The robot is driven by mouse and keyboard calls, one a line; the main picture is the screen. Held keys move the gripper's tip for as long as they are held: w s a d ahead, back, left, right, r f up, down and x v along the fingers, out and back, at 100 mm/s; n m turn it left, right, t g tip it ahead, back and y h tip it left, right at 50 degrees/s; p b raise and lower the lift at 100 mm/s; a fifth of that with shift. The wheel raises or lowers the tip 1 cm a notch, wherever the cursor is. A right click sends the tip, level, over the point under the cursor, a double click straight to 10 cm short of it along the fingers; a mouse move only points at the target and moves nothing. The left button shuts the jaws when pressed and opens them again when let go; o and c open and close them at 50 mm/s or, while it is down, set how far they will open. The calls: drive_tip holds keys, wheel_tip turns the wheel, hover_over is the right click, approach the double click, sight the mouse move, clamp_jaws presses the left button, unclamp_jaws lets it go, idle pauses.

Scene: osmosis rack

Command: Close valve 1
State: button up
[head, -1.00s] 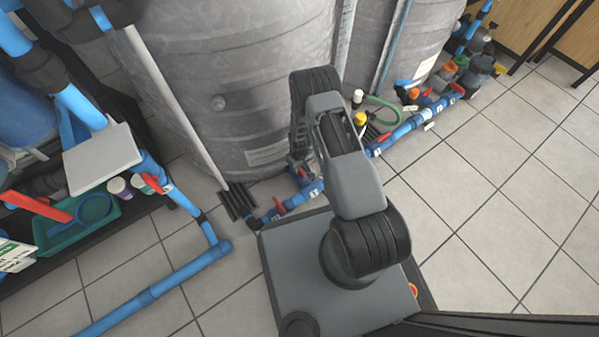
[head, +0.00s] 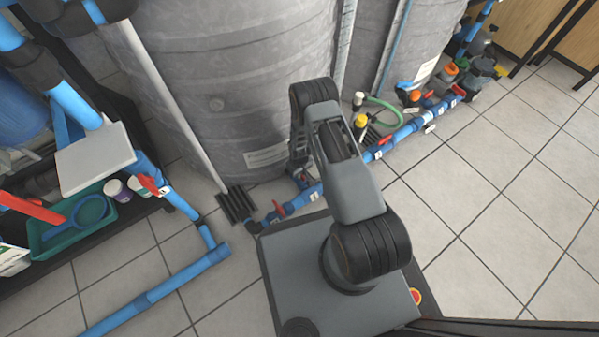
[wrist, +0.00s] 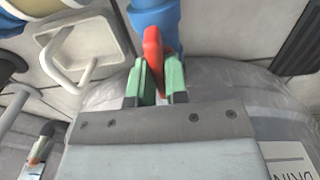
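In the wrist view, a red valve handle (wrist: 153,48) stands on a blue pipe (wrist: 155,14). My gripper (wrist: 161,80) has green fingertips, one on each side of the handle's lower part. I cannot tell whether both fingers press on it. In the head view my gripper is hidden behind my arm, low by the big grey tank. A blue pipe (head: 308,194) with red handles runs along the floor there; one red handle (head: 279,209) shows left of my arm. The valve labels are too small to read, so I cannot tell which is valve 1.
A large grey tank (head: 225,90) stands behind my arm. More pipes and a green hose (head: 385,105) lie right. The tiled floor (head: 490,190) at right is clear.

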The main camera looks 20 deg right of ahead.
clamp_jaws()
drive_tip(key=m, duration=0.3)
drive_tip(key=shift+m, duration=0.4)
drive_tip(key=m, duration=0.4)
drive_tip(key=shift+m, duration=0.3)
drive_tip(key=m, duration=0.4)
drive_tip(key=shift+m, duration=0.3)
drive_tip(key=m, duration=0.4)
drive_tip(key=shift+m, duration=0.6)
drive_tip(key=o, duration=0.5)
unclamp_jaws()
